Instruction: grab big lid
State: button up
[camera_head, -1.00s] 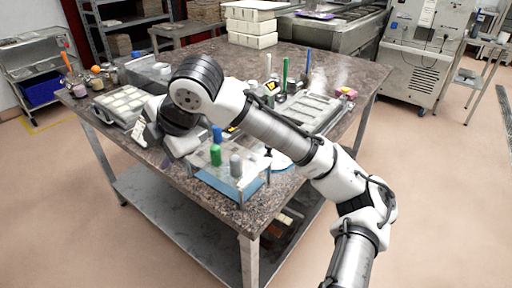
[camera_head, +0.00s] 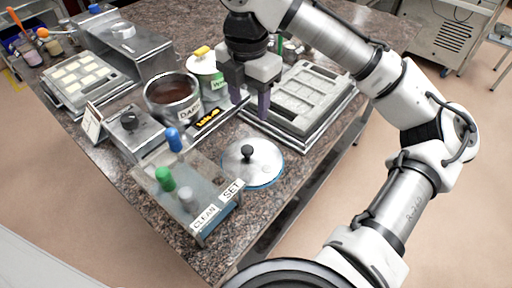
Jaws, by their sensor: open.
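A round silvery lid (camera_head: 265,168) with a black knob and a bluish edge lies flat on the stone table near its front right edge. My gripper (camera_head: 250,108) points down above the table, behind the lid and apart from it. Its two fingers are spread with nothing visible between them. An open pot labelled DARK (camera_head: 163,100), holding brown liquid, stands left of my gripper. A second pot (camera_head: 207,84), with a light top and a yellow handle, stands just behind and partly hidden by my gripper.
A rack (camera_head: 205,165) with blue, green and grey knobs and CLEAN and SET labels stands left of the lid. A metal box with a black knob (camera_head: 128,122) is behind it. Moulds in a tray (camera_head: 312,95) lie right of my gripper. Bare table (camera_head: 225,258) shows in front.

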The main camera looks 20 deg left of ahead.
send_over(247, 149)
jog(key=f, duration=0.7)
jog(key=shift+w+d+f, duration=0.1)
jog(key=shift+d+f, duration=0.15)
jog(key=shift+f, duration=0.15)
jog(key=shift+a+f+p, duration=0.15)
jog(key=shift+f+p, duration=0.35)
jog(key=shift+f, duration=0.85)
jog(key=shift+a+f+p, duration=0.1)
jog(key=shift+f+p, duration=0.4)
jog(key=shift+f, duration=0.85)
jog(key=shift+c, duration=0.2)
jog(key=c, duration=1.1)
jog(key=shift+r, duration=0.1)
